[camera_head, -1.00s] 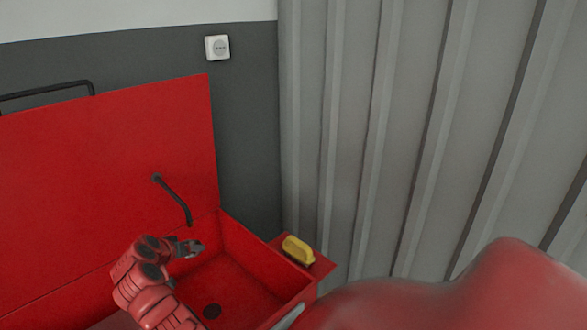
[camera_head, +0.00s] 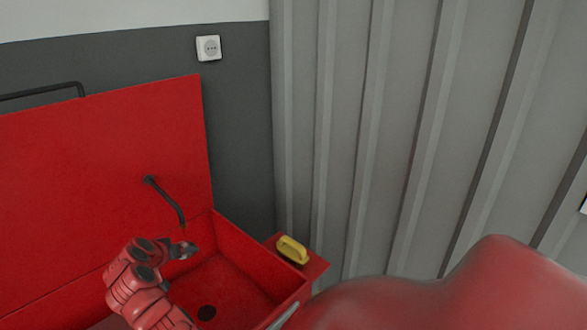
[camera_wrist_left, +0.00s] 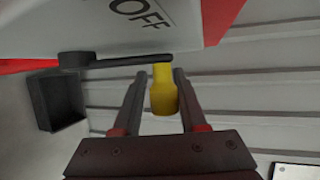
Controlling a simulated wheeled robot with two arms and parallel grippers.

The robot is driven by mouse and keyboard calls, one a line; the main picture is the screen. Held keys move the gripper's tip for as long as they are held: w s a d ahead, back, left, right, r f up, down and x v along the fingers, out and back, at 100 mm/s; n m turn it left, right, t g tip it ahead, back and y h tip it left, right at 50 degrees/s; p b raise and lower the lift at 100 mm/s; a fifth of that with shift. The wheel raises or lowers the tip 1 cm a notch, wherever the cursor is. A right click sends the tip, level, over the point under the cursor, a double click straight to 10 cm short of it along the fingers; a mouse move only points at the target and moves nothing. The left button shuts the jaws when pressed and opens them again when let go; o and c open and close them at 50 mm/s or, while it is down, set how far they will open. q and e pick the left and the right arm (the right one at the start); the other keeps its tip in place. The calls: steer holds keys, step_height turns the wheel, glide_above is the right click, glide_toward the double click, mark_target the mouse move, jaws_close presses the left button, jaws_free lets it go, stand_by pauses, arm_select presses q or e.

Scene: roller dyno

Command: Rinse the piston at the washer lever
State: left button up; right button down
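The red parts washer (camera_head: 110,170) stands at the left in the head view with its lid up. A black spout (camera_head: 166,200) hangs over its basin (camera_head: 225,280). My left gripper (camera_head: 190,250) is over the basin, just below the spout tip. In the left wrist view, a black lever (camera_wrist_left: 120,61) sits on a pale panel marked OFF, with a yellow grip (camera_wrist_left: 163,92) at its end. The yellow grip lies between the fingers of my left gripper (camera_wrist_left: 156,78), which are apart, with a gap on its left. My right gripper and the piston are not in view.
A yellow brush (camera_head: 292,249) lies on a small red shelf (camera_head: 316,268) at the basin's right side. A dark drain (camera_head: 207,313) shows in the basin floor. A grey ribbed wall (camera_head: 400,140) stands close behind. A dark box (camera_wrist_left: 55,100) is left of the gripper in the wrist view.

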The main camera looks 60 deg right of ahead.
arm_select(q)
steer(key=shift+o, duration=1.6)
steer(key=shift+r, duration=0.1)
steer(key=v, duration=1.2)
steer(key=shift+d, duration=0.1)
